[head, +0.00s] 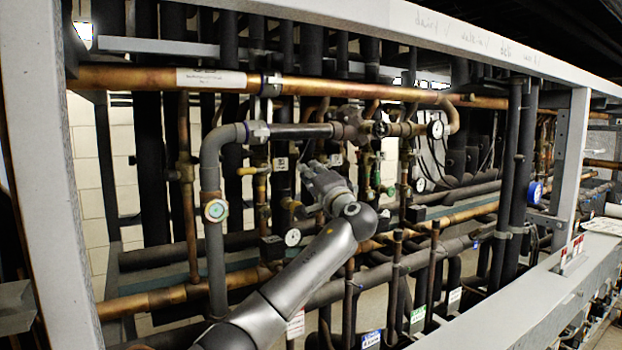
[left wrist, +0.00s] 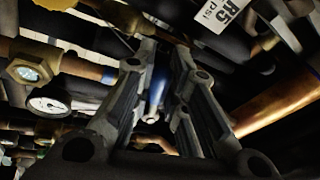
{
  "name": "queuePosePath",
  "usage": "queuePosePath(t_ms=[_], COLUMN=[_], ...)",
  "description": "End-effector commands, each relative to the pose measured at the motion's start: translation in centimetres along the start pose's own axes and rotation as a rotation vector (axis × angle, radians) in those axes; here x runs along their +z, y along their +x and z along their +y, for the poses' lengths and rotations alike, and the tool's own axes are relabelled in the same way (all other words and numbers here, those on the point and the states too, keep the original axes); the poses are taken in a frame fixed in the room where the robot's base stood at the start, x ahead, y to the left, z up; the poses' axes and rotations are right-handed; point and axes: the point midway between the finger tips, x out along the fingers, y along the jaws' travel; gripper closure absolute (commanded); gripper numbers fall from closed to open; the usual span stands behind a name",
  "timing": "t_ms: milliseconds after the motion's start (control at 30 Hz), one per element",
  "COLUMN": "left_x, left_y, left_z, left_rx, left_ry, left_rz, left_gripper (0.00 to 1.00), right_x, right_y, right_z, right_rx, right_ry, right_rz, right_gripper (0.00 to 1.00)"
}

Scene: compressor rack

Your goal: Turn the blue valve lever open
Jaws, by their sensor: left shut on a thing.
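The blue valve lever (left wrist: 157,92) shows in the left wrist view as a narrow blue bar between the two dark fingers of my left gripper (left wrist: 166,62). The gripper is shut on it. In the head view my left gripper (head: 316,172) reaches in among the pipes, below the thick horizontal pipe and its gauge fitting. I cannot make out the blue lever in the head view; the gripper and pipes seem to hide it. The lever's valve body cannot be told clearly. My right gripper is in neither view.
Copper pipes (head: 370,88) and dark insulated pipes crowd the gripper on all sides. A round gauge (head: 292,237) sits just left of my forearm, another (head: 215,210) farther left. The pale frame post (head: 572,165) and front rail (head: 520,295) border the opening.

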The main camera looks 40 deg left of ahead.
Motion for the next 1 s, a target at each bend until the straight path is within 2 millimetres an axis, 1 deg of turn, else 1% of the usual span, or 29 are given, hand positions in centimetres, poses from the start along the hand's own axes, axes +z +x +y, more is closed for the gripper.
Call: queuePosePath(t_ms=[33, 200, 300, 433, 533, 700, 1000], left_x=[0.1, 0.1, -0.1, -0.2, -0.4, -0.8, -1.0], left_y=[-0.3, -0.5, -0.5, -0.5, -0.5, -0.5, -0.5], left_z=[0.8, 1.6, 1.9, 2.3, 2.5, 2.7, 3.0], left_rx=[-0.002, -0.023, -0.037, -0.058, -0.074, -0.096, -0.118], left_ry=[-0.021, -0.117, -0.185, -0.276, -0.344, -0.439, -0.532], left_rz=[-0.004, -0.024, -0.037, -0.057, -0.07, -0.09, -0.109], left_gripper=[1.0, 1.0, 1.0, 1.0, 1.0, 1.0, 1.0], right_x=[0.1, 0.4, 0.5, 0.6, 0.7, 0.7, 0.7], right_y=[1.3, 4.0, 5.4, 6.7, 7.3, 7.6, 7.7], right_z=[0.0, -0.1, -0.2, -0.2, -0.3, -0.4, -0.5], right_rx=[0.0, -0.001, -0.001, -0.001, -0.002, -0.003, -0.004], right_ry=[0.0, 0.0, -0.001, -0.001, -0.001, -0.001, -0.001], right_rz=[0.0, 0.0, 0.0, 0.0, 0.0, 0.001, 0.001], right_gripper=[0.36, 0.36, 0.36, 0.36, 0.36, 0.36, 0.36])
